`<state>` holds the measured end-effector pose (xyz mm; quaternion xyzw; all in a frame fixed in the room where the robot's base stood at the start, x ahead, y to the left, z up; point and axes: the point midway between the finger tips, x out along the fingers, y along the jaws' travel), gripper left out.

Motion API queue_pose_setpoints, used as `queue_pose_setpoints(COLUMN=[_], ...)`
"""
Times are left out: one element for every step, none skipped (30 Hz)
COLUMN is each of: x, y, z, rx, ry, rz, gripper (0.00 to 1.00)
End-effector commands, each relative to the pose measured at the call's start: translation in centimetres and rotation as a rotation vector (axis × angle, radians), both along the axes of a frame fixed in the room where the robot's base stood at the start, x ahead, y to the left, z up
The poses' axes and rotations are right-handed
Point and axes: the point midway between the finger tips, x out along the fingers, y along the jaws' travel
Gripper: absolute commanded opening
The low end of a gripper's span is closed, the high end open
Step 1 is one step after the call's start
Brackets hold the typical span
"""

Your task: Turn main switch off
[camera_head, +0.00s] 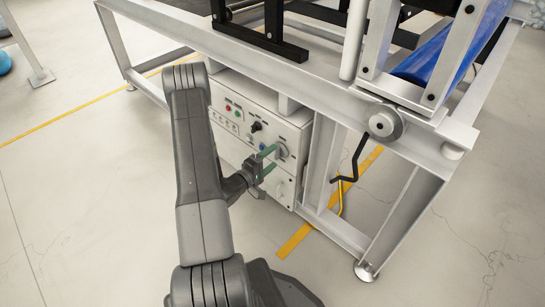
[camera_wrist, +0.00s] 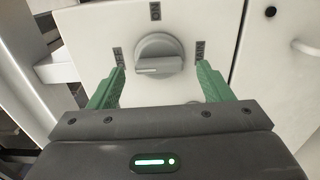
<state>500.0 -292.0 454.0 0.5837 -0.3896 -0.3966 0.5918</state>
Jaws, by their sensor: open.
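The main switch is a round grey rotary knob (camera_wrist: 158,57) on a white control panel. In the wrist view it sits between and just beyond my gripper's (camera_wrist: 160,82) two green fingertips. Its ridge lies roughly level, with a pale line toward the left, and dark labels surround it, one above and one on each side. My gripper is open, with a finger on either side of the knob and apart from it. In the head view my gripper (camera_head: 267,161) is in front of the knob (camera_head: 281,151) at the right of the panel.
The control box (camera_head: 228,131) also bears a red button, a green button and a black selector. It sits under a grey metal frame (camera_head: 325,97). A black crank (camera_head: 352,160) hangs to the right of the box. Open floor (camera_head: 90,180) lies to the left.

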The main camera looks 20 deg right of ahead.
Motion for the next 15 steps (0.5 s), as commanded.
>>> queue_pose_setpoints(x=[-0.3,-0.5,-0.8,-1.1,-1.4,-1.7,-2.0,-2.2,-2.6,-2.8,-3.0,-3.3,-3.5,-3.7,-3.9], y=[1.0,1.6,2.4,3.1,3.7,4.6,5.2,5.8,6.6,7.1,7.7,8.3,8.8,9.2,9.7], z=[0.2,0.2,0.2,0.2,0.2,0.2,0.2,0.2,0.2,0.2,0.2,0.2,0.1,0.1,0.1], rx=[0.000,-0.001,0.000,0.000,-0.001,-0.001,0.000,-0.001,-0.002,-0.001,-0.001,-0.001,-0.001,-0.002,-0.001], ry=[0.003,0.004,0.003,0.004,0.005,0.004,0.004,0.005,0.005,0.004,0.004,0.004,0.004,0.003,0.003], rz=[0.005,0.005,0.007,0.006,0.007,0.006,0.008,0.006,0.007,0.006,0.007,0.005,0.007,0.005,0.005], gripper=[0.73,0.73,0.73,0.73,0.73,0.73,0.73,0.73,0.73,0.73,0.73,0.73,0.73,0.73,0.73])
